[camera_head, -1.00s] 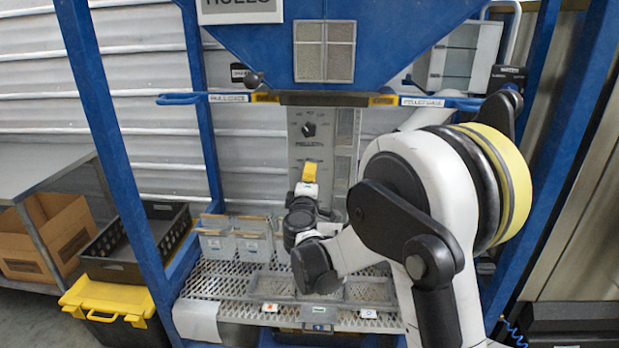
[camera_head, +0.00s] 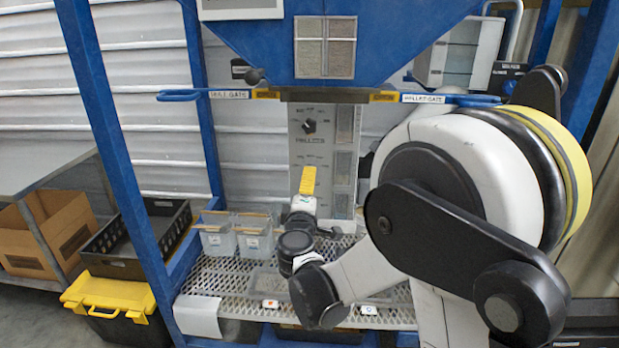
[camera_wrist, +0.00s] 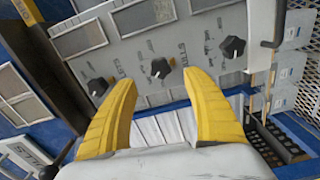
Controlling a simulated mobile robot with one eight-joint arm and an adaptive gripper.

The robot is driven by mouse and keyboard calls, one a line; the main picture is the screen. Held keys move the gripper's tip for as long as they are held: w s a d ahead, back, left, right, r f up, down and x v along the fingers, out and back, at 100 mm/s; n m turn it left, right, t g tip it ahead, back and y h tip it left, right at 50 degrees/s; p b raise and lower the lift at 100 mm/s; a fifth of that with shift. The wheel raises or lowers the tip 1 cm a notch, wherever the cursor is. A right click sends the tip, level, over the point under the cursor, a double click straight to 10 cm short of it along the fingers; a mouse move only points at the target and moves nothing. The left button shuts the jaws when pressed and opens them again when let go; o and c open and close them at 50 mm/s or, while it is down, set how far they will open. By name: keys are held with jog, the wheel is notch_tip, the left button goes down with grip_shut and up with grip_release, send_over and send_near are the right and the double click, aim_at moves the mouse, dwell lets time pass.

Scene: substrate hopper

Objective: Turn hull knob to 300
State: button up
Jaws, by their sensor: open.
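A grey upright panel (camera_head: 320,150) under the blue hopper carries dial knobs. One black knob (camera_head: 309,126) shows near its top, above the word PELLETS. My gripper (camera_head: 308,180) is in front of the panel lower down and hides part of it. The wrist view shows the panel turned sideways with three black knobs in a row: a left one (camera_wrist: 97,86), a middle one (camera_wrist: 160,68) and a right one (camera_wrist: 232,46). My open yellow fingers (camera_wrist: 161,80) point at the middle knob, which appears between their tips. Contact cannot be told.
A blue bar with gate labels (camera_head: 230,95) crosses above the panel. Clear bins (camera_head: 217,240) stand on the perforated shelf (camera_head: 230,280), left of my gripper. A blue frame post (camera_head: 110,140) stands at left, with a black crate (camera_head: 130,245) beyond.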

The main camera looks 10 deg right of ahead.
jog(key=v, duration=0.4)
jog(key=shift+s, duration=0.2)
jog(key=s+d+f+m+g, duration=0.1)
jog(key=s+d+m+g, duration=0.7)
jog(key=s, duration=0.6)
jog(key=s+a+f+m+g+y, duration=0.1)
jog(key=s+a+f+m+y, duration=0.1)
jog(key=s, duration=0.6)
jog(key=s+a+f+m+g+y, duration=0.1)
jog(key=s+a+f+m+y, duration=0.1)
jog(key=s, duration=0.6)
jog(key=shift+a+f+m+y, duration=0.3)
jog(key=shift+f+m+y, duration=0.3)
jog(key=shift+y, duration=0.2)
jog(key=shift+s, duration=0.15)
